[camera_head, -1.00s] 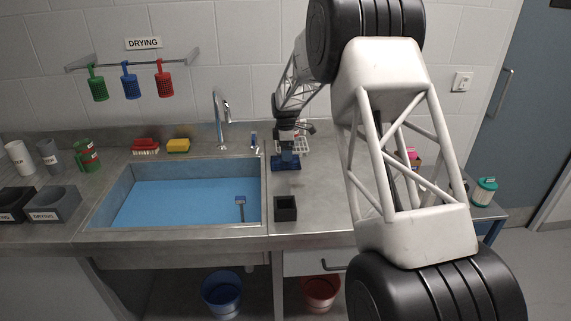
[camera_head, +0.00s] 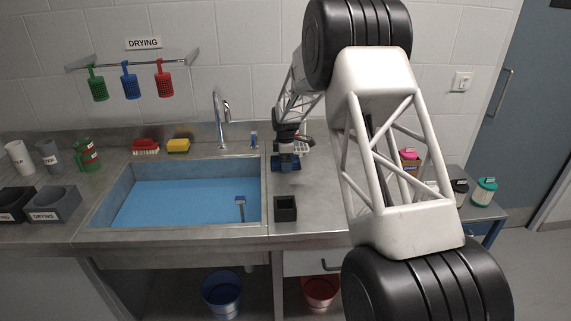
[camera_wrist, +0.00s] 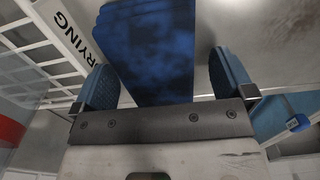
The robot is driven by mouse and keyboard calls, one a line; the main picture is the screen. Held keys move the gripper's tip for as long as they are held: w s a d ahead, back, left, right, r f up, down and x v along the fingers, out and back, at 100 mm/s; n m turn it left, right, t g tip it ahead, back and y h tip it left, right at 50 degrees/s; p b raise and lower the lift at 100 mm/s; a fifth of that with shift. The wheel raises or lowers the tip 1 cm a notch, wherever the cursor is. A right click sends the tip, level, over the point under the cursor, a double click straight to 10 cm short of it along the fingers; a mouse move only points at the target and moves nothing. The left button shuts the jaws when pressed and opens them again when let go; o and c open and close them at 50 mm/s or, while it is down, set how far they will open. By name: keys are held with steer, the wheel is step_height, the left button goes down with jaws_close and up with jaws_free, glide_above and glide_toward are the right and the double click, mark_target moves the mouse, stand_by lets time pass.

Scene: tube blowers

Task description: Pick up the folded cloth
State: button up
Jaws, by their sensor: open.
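The folded cloth (camera_wrist: 150,45) is dark blue with several layers. In the wrist view it fills the space between the two blue fingers of my gripper (camera_wrist: 164,82). The gripper is open, with a finger on each side of the cloth and a visible gap on the right. I cannot tell the height between fingers and cloth. In the head view my gripper (camera_head: 286,162) is low over the counter right of the sink, and the blue there does not let me separate cloth from fingers.
The sink (camera_head: 188,192) is left of my gripper, with a tap (camera_head: 220,115) behind. A black open box (camera_head: 285,208) stands in front of the gripper. A white wire rack (camera_wrist: 35,55) is close by at left in the wrist view. Canisters (camera_head: 484,190) stand far right.

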steer(key=c, duration=1)
steer(key=shift+c, duration=0.2)
steer(key=shift+r, duration=0.15)
steer(key=shift+r, duration=1.45)
steer(key=shift+s+r, duration=0.25)
steer(key=s, duration=0.5)
steer(key=s+d+r, duration=0.1)
steer(key=s, duration=0.9)
steer(key=shift+s+d+r, duration=0.15)
steer(key=shift+s+d, duration=0.05)
steer(key=shift+d, duration=0.15)
